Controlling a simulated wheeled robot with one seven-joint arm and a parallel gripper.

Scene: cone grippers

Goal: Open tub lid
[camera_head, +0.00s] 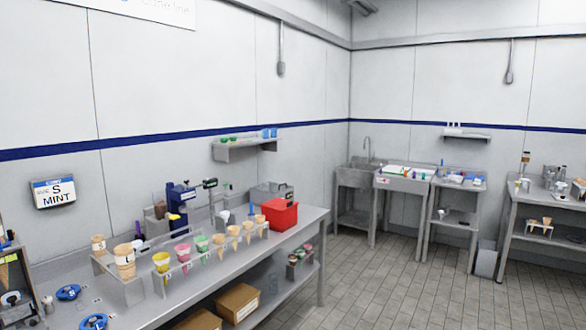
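My gripper is not in this view. A bright red box-shaped container (283,217) stands near the far right end of the long steel bench. Its top looks red and uneven, and I cannot tell whether that is a shut lid. A grey box (272,193) with a raised handle-like top stands behind it. Blue round pieces, one at the left (68,292) and one at the front edge (95,322), lie on the bench. I cannot tell whether they are lids. No container here is clearly marked as the tub.
The steel bench (105,290) carries a rack of several cones (215,248) and a blue device (182,205). Cardboard boxes (238,302) sit on its lower shelf. A sink (362,175) and steel tables (545,197) line the far wall.

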